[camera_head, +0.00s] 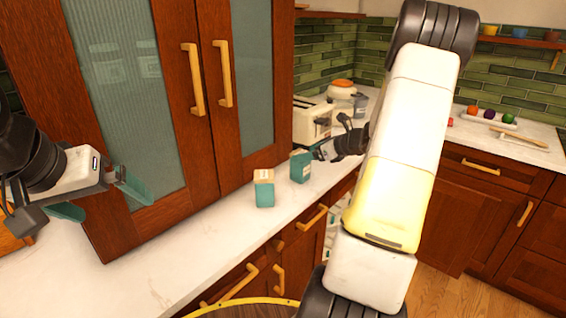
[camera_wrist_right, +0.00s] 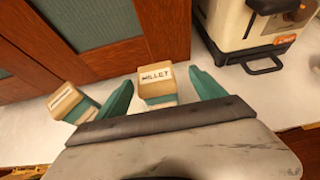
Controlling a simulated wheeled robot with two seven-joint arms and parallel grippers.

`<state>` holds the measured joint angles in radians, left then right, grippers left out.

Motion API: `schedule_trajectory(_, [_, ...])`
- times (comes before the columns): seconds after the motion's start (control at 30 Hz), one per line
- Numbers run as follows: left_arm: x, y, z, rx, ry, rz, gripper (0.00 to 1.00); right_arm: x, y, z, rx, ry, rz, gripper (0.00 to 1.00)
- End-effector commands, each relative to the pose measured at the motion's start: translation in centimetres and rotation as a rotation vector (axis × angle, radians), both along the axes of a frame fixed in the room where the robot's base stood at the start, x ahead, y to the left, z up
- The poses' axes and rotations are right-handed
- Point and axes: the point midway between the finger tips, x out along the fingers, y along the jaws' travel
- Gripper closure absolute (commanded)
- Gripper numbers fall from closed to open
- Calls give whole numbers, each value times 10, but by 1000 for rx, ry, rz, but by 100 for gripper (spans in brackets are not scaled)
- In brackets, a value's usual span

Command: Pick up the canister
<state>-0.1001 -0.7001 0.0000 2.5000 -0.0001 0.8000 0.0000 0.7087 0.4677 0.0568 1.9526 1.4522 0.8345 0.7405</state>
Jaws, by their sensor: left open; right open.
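Two small canisters with tan tops and teal lower parts stand on the white counter. One canister (camera_head: 264,188) is in full view in the head view; the other (camera_head: 301,167) is just right of it, by my right gripper (camera_head: 312,158). In the right wrist view the canister labelled MILLET (camera_wrist_right: 157,80) stands between the spread teal fingers of my right gripper (camera_wrist_right: 164,98), apparently with space at its right side. The other canister (camera_wrist_right: 64,101) is left of the left finger, partly hidden. My left gripper (camera_head: 100,200) is open and empty at the far left.
A wooden glass-door cabinet (camera_head: 205,130) stands behind the counter (camera_head: 160,262). A cream toaster (camera_head: 311,120) stands right of the canisters and also shows in the right wrist view (camera_wrist_right: 240,25). Jars stand farther back. The near-left counter is clear.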

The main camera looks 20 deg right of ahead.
Motion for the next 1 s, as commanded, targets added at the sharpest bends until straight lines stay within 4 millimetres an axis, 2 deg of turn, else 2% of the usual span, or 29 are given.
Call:
schedule_trajectory(0.23, [0, 0, 0, 0, 0, 0, 0, 17, 15, -12, 0, 1, 4, 21])
schedule_trajectory(0.43, [0, 0, 0, 0, 0, 0, 0, 38, 30, -25, -2, 1, 4, 21])
schedule_trajectory(0.7, [0, 0, 0, 0, 0, 0, 0, 42, 32, -27, -2, 0, 2, 21])
schedule_trajectory(1.0, [0, 0, 0, 0, 0, 0, 0, 42, 32, -27, -2, 0, 2, 80])
